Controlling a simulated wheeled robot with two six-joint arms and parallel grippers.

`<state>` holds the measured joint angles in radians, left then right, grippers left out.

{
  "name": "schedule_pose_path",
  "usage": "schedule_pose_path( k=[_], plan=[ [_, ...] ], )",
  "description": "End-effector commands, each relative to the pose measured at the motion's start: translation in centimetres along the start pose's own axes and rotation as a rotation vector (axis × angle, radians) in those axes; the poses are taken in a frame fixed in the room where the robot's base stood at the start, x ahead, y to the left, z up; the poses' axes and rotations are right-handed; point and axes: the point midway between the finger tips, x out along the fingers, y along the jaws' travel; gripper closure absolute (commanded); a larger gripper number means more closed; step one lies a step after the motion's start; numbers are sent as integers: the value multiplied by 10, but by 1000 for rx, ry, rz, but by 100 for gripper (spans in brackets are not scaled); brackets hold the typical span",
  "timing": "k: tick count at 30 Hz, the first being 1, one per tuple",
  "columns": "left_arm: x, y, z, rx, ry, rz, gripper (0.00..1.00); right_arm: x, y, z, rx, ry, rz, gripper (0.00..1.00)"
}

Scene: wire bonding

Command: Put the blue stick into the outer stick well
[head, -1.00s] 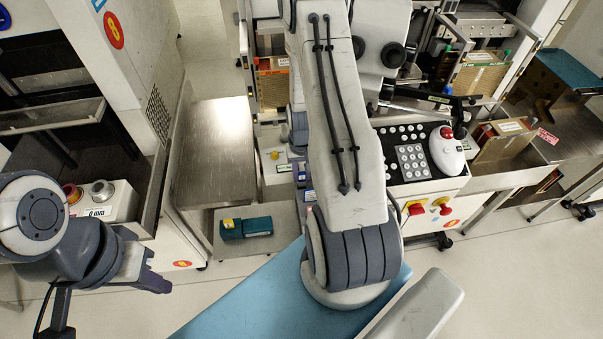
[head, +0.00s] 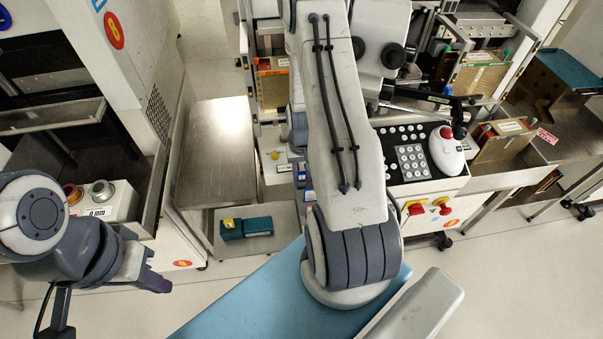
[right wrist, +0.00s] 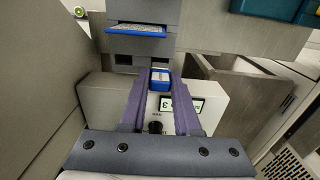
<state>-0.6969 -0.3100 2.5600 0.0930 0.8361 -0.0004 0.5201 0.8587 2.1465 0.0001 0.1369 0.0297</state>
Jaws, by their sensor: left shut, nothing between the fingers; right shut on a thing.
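In the right wrist view, my right gripper (right wrist: 161,82) is shut on the blue stick (right wrist: 161,77). Only the stick's blue end with a pale face shows between the fingertips. Below the fingers is a pale box-shaped unit (right wrist: 100,102) with a small display and a dark round part. I cannot tell which opening is the outer stick well; the fingers hide part of the unit. In the head view my own right arm hides the right gripper and the stick. My left gripper (head: 158,284) is shut and empty at the lower left, over the floor.
A blue-edged tray (right wrist: 137,31) sticks out above the fingers in the right wrist view. In the head view, a bare metal table (head: 215,150) stands left of my right arm, with a green-and-yellow device (head: 246,228) on a low shelf. A keypad console (head: 410,158) stands to the right.

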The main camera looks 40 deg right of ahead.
Motion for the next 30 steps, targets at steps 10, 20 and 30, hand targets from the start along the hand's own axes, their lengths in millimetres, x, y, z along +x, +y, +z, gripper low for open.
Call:
schedule_pose_path(
  k=[10, 20, 30],
  plan=[
    [-1, 0, 0, 0, 0, 0, 100, 0, 0, 0, 0, 0, 0, 100],
    [4, 0, 0, 0, 0, 0, 100, 6, 0, 0, 0, 0, 0, 100],
    [10, -1, 0, 0, 0, 0, 100, 15, 0, 0, 0, 0, 0, 100]
  ],
)
